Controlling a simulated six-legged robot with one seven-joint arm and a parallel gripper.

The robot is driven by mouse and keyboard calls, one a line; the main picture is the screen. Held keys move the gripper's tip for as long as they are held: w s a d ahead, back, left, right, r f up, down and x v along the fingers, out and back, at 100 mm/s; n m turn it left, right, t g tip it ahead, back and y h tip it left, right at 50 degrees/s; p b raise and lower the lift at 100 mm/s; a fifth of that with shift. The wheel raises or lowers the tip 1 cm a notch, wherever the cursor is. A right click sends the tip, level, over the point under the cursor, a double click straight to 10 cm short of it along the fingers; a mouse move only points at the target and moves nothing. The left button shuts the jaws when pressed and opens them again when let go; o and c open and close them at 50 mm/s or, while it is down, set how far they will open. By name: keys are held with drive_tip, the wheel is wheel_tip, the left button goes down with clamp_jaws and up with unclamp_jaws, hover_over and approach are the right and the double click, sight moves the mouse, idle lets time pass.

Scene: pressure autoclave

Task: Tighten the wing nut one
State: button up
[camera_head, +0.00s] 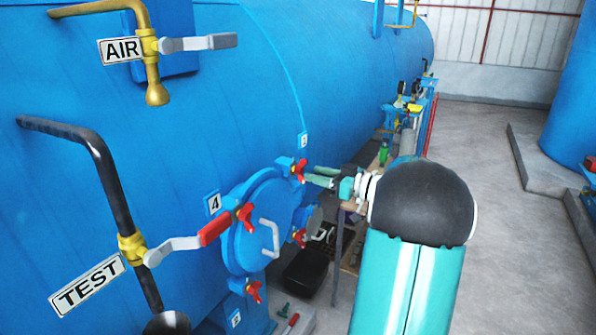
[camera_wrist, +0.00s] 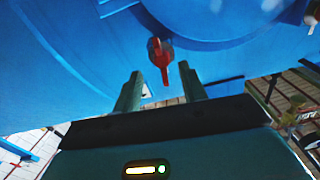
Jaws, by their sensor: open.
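A round blue hatch door (camera_head: 250,235) with a white handle is on the side of the blue tank. Several red wing nuts sit around its rim. The upper wing nut (camera_head: 299,170) is beside a small number plate (camera_head: 303,140) that I cannot read clearly. My gripper (camera_head: 319,177) is just right of this wing nut in the head view. In the wrist view, a red wing nut (camera_wrist: 160,55) lies ahead of and between the open fingertips of my gripper (camera_wrist: 162,88). The fingers hold nothing, and I see no contact with the nut.
A left wing nut (camera_head: 245,217) is near plate 4 (camera_head: 213,204). Others are at the right (camera_head: 299,237) and bottom (camera_head: 254,291). The TEST valve lever (camera_head: 180,248) juts out left of the door. A table leg (camera_head: 337,255) stands below my arm. Open floor lies right.

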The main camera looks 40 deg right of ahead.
sight(300, 170)
drive_tip(key=x, duration=0.6)
clamp_jaws()
